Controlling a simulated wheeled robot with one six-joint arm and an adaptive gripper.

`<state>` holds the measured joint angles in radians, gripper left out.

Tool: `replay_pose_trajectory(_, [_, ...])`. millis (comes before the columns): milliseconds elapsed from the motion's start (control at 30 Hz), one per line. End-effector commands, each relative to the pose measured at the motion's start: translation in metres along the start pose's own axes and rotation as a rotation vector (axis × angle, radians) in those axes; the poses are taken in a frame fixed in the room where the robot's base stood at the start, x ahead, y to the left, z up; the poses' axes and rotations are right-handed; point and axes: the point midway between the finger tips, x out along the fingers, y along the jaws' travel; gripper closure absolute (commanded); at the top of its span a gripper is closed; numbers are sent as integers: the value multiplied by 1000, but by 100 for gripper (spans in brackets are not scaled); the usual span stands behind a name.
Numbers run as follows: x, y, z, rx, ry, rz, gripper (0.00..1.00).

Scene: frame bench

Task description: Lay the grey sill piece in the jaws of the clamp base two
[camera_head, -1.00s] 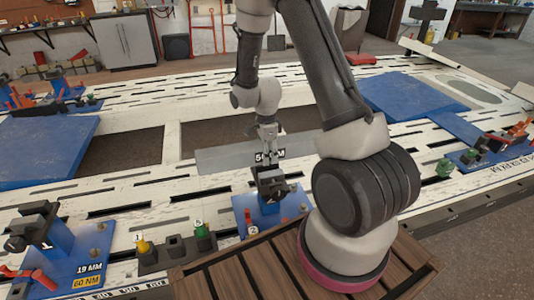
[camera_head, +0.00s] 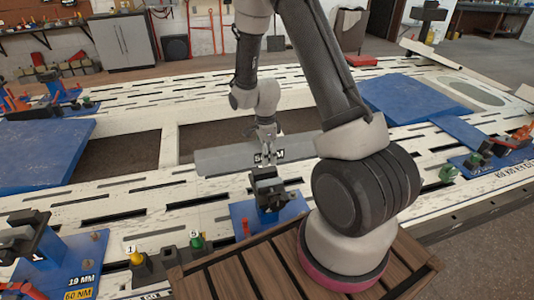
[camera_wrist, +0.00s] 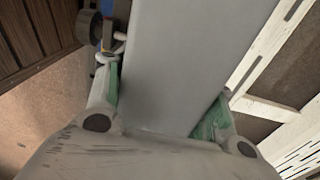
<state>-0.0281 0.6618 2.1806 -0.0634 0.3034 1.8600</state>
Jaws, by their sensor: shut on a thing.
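The grey sill piece (camera_head: 222,161) is a long flat strip. My gripper (camera_head: 266,143) is shut on it near its middle and holds it above the bench, just behind the central clamp in the head view. In the wrist view the sill piece (camera_wrist: 185,60) lies between the green-padded fingers of my gripper (camera_wrist: 165,110). The central clamp base (camera_head: 268,190), black jaws on a blue plate, stands in front of the strip; I take it for clamp base two, though its number is unreadable.
A dark block with yellow and green knobs (camera_head: 197,243) lies between the clamps. Blue panels (camera_head: 410,97) lie on the slotted white frame (camera_head: 120,195). A slatted wooden top (camera_head: 225,275) is in front.

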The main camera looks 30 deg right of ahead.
Motion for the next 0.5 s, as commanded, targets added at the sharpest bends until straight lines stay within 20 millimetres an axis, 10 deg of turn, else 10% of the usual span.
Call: replay_pose_trajectory(500, [42,0,1,0,0,0,100])
